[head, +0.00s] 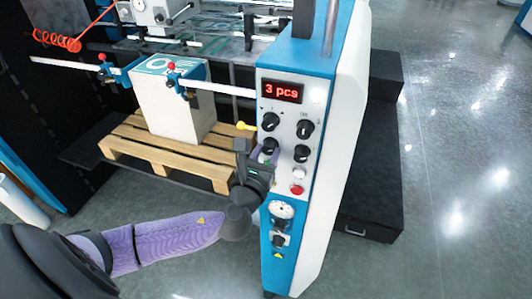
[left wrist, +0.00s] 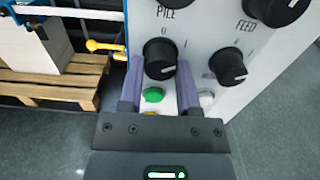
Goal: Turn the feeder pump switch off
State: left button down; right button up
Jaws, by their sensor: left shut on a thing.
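The feeder's control panel (head: 290,110) has a display reading "3 pcs" and two rows of black rotary knobs. My left gripper (head: 267,156) is at the lower-left knob (head: 270,146). In the left wrist view my left gripper's purple fingers (left wrist: 160,85) stand on either side of this knob (left wrist: 160,58), shut on it. The label PILE shows above it, with 0 and 1 marks around it. A neighbouring knob (left wrist: 228,67) on its right sits below the label FEED. I cannot tell which knob is labelled for the pump. My right gripper is out of view.
A green button (left wrist: 153,95) shows between the fingers, below the knob. A red button (head: 297,189) and a gauge (head: 283,210) sit lower on the panel. A yellow-knobbed lever (head: 243,126) sticks out left. A wooden pallet (head: 150,150) carries a paper stack (head: 172,105).

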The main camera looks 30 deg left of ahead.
pick_arm(q)
jog(key=n+b, duration=0.1)
jog(key=n, duration=0.5)
jog(key=n+b, duration=0.1)
jog(key=n, duration=0.4)
jog(key=shift+d+r+n, duration=0.1)
jog(key=shift+n, duration=0.2)
dwell(0.5)
jog(key=shift+c, duration=1.5)
grip_release()
